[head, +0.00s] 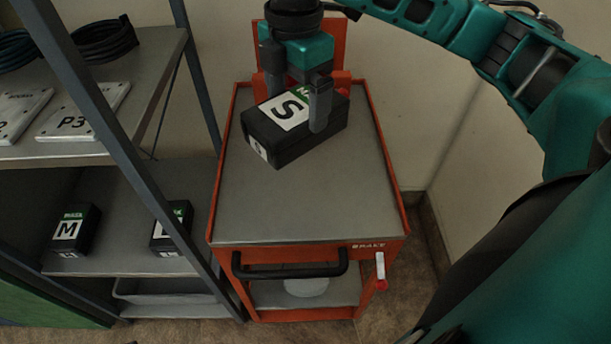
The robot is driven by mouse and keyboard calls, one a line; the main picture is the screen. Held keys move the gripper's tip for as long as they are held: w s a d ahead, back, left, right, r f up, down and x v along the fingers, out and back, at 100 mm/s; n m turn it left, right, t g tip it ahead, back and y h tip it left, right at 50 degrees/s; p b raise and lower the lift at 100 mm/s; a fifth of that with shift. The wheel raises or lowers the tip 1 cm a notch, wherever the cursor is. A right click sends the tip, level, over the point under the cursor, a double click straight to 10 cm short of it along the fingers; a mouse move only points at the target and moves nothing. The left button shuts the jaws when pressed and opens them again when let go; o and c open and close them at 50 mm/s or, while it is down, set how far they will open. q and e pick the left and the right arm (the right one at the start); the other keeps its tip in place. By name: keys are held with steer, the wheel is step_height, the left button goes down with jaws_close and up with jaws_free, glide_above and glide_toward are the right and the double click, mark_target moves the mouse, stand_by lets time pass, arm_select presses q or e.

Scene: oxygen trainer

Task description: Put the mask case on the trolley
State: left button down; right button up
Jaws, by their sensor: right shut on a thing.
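The mask case (290,147) is a black box with a white "S" label and a bit of green on its top. It is at the far part of the trolley top, turned at an angle. I cannot tell whether it rests on the surface or hangs just above it. The trolley (318,206) has a grey top with an orange-red rim and a black front handle. My right gripper (292,112) comes down from above and is shut on the mask case, with a finger on each side. My left gripper is not in view.
A grey shelf rack (115,147) stands left of the trolley, with black hoses, white plates and two more black cases (76,230) marked with letters. A wall is close behind and right. The front half of the trolley top is clear.

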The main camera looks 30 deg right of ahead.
steer(key=n, duration=0.2)
steer(key=d+n, duration=0.1)
steer(key=n, duration=0.1)
steer(key=d+n, duration=0.1)
steer(key=n, duration=0.2)
steer(key=shift+w+r, duration=0.35)
steer(key=shift+w, duration=0.05)
steer(key=n, duration=0.3)
steer(key=shift+w+d+r, duration=0.1)
steer(key=shift+d, duration=0.2)
steer(key=shift+f, duration=0.25)
glide_above(306, 192)
step_height(306, 192, down, 20)
steer(key=shift+r, duration=0.25)
steer(key=shift+f, duration=0.1)
steer(key=o, duration=1.1)
steer(key=shift+f, duration=0.1)
step_height(306, 192, up, 12)
steer(key=shift+r, duration=0.2)
